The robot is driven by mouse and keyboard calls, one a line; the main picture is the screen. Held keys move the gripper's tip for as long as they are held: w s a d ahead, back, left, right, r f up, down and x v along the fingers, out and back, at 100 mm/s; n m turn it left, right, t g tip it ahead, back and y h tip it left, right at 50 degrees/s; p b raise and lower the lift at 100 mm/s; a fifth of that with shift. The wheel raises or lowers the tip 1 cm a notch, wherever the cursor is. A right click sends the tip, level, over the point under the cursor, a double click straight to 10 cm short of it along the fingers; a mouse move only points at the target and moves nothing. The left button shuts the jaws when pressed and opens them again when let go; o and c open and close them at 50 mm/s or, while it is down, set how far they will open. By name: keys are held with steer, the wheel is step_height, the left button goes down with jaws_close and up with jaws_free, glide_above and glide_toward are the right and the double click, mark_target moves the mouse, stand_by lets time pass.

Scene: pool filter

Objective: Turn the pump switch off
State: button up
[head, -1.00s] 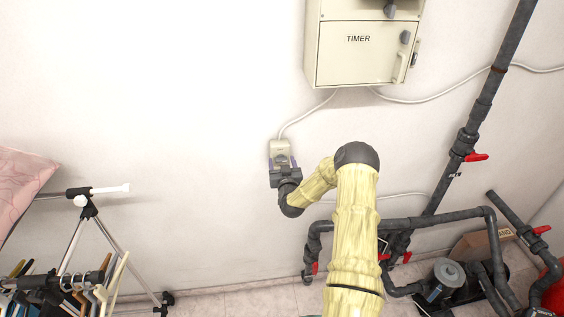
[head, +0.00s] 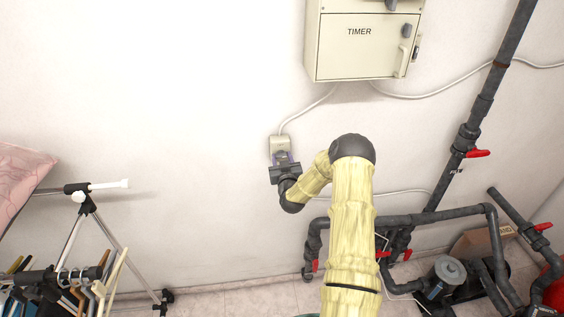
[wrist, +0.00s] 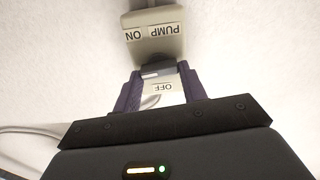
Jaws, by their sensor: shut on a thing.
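The pump switch (head: 280,143) is a small beige box on the white wall, below the timer box. In the wrist view its box (wrist: 153,42) appears upside down, with PUMP and ON labels. My gripper (head: 282,158) is at the lower part of the switch. Its purple fingers, seen in the wrist view (wrist: 157,86), stand either side of the dark part and are shut on the switch. The exact contact is partly hidden.
The timer box (head: 360,45) hangs above right, with cables (head: 308,108) on the wall. Dark pipes (head: 445,215) with red valve handles (head: 477,153) fill the right. A clothes rack (head: 85,208) with hangers stands at left. The wall between is clear.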

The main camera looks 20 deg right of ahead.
steer(key=n+b, duration=0.5)
steer(key=b, duration=0.3)
steer(key=n+b, duration=0.6)
steer(key=b, duration=0.2)
steer(key=n+b, duration=0.6)
steer(key=b, duration=0.2)
steer(key=shift+a+f+b, duration=0.25)
steer(key=shift+f+b, duration=0.1)
steer(key=shift+f, duration=0.05)
steer(key=o, duration=1)
steer(key=shift+r, duration=0.1)
steer(key=b+v, duration=0.3)
steer(key=v, duration=1.4)
steer(key=shift+s+r, duration=0.1)
steer(key=shift+s, duration=0.1)
